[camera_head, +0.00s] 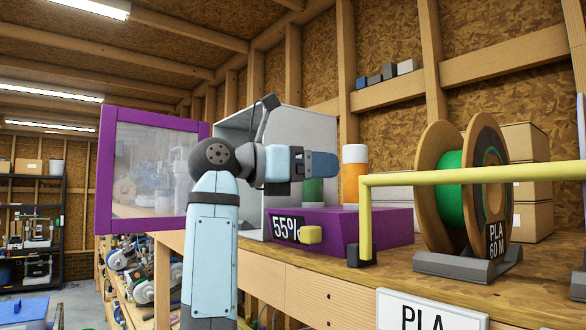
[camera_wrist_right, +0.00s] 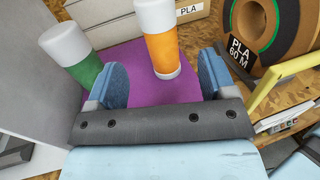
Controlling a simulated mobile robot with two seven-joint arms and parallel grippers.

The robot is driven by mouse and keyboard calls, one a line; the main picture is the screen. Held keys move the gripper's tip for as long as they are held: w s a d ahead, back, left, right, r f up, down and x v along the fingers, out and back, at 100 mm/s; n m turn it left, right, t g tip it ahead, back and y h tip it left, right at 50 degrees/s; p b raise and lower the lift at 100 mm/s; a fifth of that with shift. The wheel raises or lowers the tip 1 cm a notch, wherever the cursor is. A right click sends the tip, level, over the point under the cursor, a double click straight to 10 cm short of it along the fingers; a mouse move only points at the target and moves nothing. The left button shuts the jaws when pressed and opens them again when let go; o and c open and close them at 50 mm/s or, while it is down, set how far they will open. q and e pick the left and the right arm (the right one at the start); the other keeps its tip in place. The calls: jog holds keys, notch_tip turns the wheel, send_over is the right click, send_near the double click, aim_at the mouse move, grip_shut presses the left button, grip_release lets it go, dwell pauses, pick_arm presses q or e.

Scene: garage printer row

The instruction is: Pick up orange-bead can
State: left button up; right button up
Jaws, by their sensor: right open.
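The orange-bead can (camera_head: 355,181), an orange cylinder with a white top, stands upright on the purple dry-box base (camera_head: 345,228). A green can with a white top (camera_head: 313,191) stands to its left, partly hidden behind my right gripper (camera_head: 322,165). My right gripper is open and level, its fingertips just left of the orange can in the head view. In the right wrist view the orange can (camera_wrist_right: 160,52) shows ahead between the two fingers (camera_wrist_right: 163,78), with no visible contact. The green can (camera_wrist_right: 84,72) is outside the left finger. My left gripper is not in view.
A yellow rail (camera_head: 460,174) runs in front of the bench at right. A large spool of green filament (camera_head: 452,190) stands behind it. The box's purple-framed door (camera_head: 103,180) is swung open to the left. Cardboard boxes (camera_head: 530,212) stand behind.

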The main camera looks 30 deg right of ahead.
aim_at(345, 158)
jog(key=d, duration=0.2)
jog(key=s+d, duration=0.1)
jog(key=d, duration=0.5)
jog(key=shift+s+d, duration=0.1)
jog(key=shift+s, duration=0.1)
jog(key=c, duration=1.2)
jog(key=shift+r+p, duration=0.65)
jog(key=shift+r, duration=0.4)
jog(key=shift+f, duration=0.1)
jog(key=shift+s+a+b, duration=0.15)
jog(key=shift+s+a, duration=0.15)
jog(key=shift+a, duration=3.35)
jog(key=shift+s+a+b, duration=0.1)
jog(key=shift+s+a, duration=0.25)
jog(key=shift+a, duration=3.35)
jog(key=shift+s+a+b, duration=0.15)
jog(key=shift+s+a, duration=0.15)
jog(key=shift+a, duration=3.35)
